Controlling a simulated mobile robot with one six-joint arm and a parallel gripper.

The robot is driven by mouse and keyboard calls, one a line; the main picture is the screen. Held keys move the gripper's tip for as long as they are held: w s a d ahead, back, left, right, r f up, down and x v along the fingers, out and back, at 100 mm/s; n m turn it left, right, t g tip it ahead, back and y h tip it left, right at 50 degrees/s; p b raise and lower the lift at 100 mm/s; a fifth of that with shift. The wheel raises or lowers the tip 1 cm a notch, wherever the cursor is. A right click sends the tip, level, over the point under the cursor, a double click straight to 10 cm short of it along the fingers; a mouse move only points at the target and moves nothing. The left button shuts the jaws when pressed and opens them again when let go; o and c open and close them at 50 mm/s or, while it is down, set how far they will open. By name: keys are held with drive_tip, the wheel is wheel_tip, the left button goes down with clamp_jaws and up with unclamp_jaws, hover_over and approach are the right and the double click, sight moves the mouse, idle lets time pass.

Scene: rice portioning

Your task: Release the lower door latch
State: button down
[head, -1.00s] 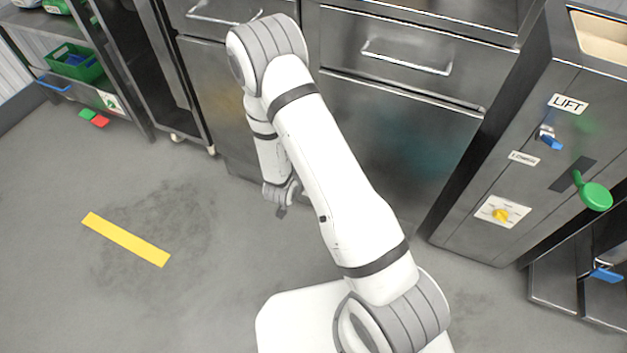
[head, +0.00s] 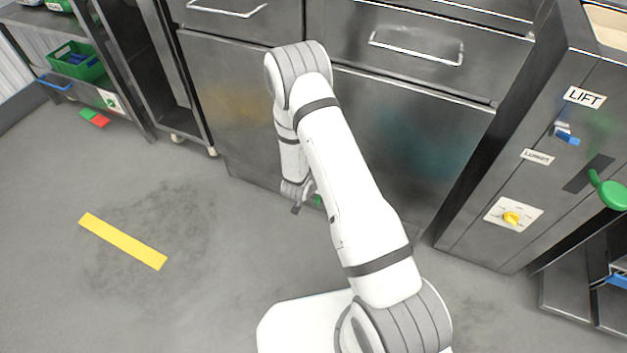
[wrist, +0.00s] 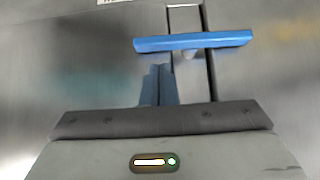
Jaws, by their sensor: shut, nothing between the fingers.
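In the wrist view a blue bar handle (wrist: 193,41) lies roughly level across a dark upright slot in a grey metal face. I take it for the latch, but cannot tell whether it is the lower one. My gripper (wrist: 158,68) is shut and empty, its fingertips below and left of the bar's middle. A small gap seems to show between the tips and the bar. In the head view my gripper (head: 296,209) hangs low in front of the steel cabinet door (head: 400,150). The bar cannot be made out there, and my arm covers part of that door.
At the right stands a steel unit with a LIFT label (head: 585,97), a small blue lever (head: 566,136), a green knob (head: 611,194) and a yellow dial (head: 511,218). A rack with a green crate (head: 76,62) is at upper left. The floor around a yellow strip (head: 123,241) is clear.

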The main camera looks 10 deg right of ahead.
wheel_tip(320, 180, down, 2)
idle(0.4)
idle(0.3)
drive_tip(key=shift+d, duration=0.1)
